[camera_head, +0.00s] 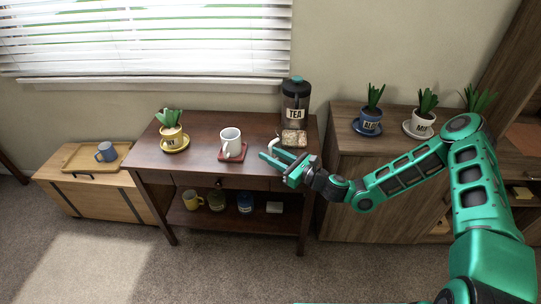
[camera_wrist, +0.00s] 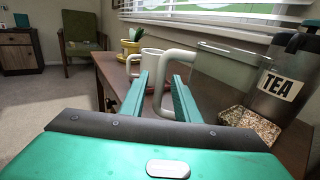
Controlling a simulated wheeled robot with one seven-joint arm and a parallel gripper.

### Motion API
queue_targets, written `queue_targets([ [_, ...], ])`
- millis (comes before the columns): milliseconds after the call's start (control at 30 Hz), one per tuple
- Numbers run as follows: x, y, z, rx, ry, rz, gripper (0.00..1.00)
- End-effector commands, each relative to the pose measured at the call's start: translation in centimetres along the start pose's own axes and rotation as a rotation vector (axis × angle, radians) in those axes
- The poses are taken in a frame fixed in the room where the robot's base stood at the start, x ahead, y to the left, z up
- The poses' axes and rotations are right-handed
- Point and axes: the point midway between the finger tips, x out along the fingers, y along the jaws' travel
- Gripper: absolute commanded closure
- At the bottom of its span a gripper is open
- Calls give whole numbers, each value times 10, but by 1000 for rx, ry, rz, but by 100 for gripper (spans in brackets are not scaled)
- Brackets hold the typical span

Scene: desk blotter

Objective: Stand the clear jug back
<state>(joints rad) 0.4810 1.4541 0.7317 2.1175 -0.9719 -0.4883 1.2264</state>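The clear jug (camera_wrist: 225,72) has a see-through body and a thick pale handle (camera_wrist: 160,88). In the head view its body is hard to make out; a pale curved handle (camera_head: 272,145) shows just beyond my gripper. My gripper (camera_head: 269,153) is at the right front of the dark table. In the wrist view my gripper (camera_wrist: 160,76) has its two fingers apart, with the upright part of the handle between them; I cannot tell whether they touch it. A speckled square coaster (camera_head: 293,138) lies by the jug; it also shows in the wrist view (camera_wrist: 250,127).
A dark TEA canister (camera_head: 296,103) stands behind the coaster. A white mug (camera_head: 231,141) sits on a red coaster (camera_head: 234,157) to the left.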

Motion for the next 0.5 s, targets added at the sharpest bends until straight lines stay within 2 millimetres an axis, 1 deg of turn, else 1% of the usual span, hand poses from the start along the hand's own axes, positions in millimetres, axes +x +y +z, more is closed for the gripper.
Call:
queue_targets([
  [133, 0, 0, 3, 0, 0, 1, 71],
  [233, -9, 0, 2, 1, 1, -1, 71],
  [367, -31, -1, 2, 2, 1, -2, 71],
  [500, -60, -1, 2, 3, 2, -2, 71],
])
